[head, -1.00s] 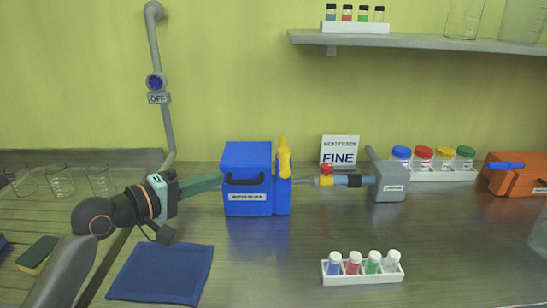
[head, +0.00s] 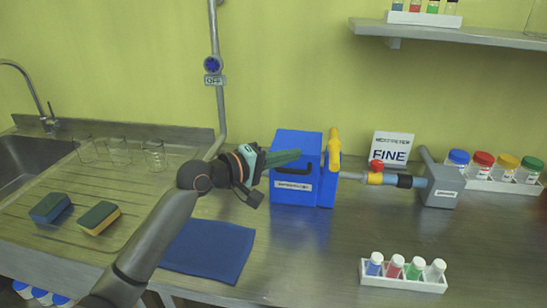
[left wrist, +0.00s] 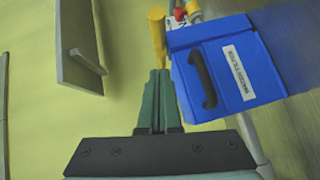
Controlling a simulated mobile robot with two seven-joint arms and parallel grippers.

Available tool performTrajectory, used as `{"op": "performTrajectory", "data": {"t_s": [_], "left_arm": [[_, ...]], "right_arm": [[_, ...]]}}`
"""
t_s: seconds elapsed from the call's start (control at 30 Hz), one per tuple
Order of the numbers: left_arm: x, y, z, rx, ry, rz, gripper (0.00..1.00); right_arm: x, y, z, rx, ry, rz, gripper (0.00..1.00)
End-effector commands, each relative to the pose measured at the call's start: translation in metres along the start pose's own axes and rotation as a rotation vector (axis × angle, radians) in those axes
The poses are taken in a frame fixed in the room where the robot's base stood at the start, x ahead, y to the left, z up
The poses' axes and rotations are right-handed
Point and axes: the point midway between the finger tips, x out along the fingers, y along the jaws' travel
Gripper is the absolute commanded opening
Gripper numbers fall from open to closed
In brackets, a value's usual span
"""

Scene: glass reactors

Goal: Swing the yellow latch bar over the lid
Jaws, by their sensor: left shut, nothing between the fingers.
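The blue box (head: 298,171) stands on the counter against the back, with a black handle and a white label on its front. The yellow latch bar (head: 334,154) stands upright at the box's right side; it also shows in the left wrist view (left wrist: 157,32), beyond my fingertips. My left gripper (head: 298,157) is shut and empty, its green fingers pointing right at the top front of the box. In the left wrist view the closed fingers (left wrist: 158,75) lie left of the box (left wrist: 215,68). I cannot tell whether they touch it. My right gripper is not in view.
A grey pipe with a red-knobbed valve (head: 376,172) runs right from the box to a grey block (head: 440,188). A white rack of vials (head: 404,281) stands at the front. A blue cloth (head: 208,249) lies left. The counter in front of the box is clear.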

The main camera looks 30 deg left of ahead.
Motion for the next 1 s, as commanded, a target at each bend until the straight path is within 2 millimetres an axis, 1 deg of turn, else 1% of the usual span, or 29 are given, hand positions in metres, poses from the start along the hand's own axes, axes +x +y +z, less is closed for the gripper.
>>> {"op": "performTrajectory", "data": {"t_s": [0.03,0.13,0.23,0.4,0.57,1.0], "left_arm": [[0.011,0.002,0.0,-0.002,-0.001,0.001,0.0],[0.03,0.002,0.0,-0.001,-0.001,0.001,0.0],[0.041,0.001,0.013,-0.002,-0.004,0.0,0.0],[0.053,0.001,0.025,0.0,-0.002,0.0,0.0],[0.056,0.0,0.028,0.001,0.0,0.0,0.0],[0.057,0.0,0.029,0.0,0.001,0.0,0.0]], "right_arm": [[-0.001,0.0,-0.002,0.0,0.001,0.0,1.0],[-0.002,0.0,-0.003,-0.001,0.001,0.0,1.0],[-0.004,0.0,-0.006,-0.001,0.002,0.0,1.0],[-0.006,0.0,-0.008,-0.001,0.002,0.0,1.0],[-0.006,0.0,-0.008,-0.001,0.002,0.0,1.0],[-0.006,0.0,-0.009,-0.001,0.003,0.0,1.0]]}}
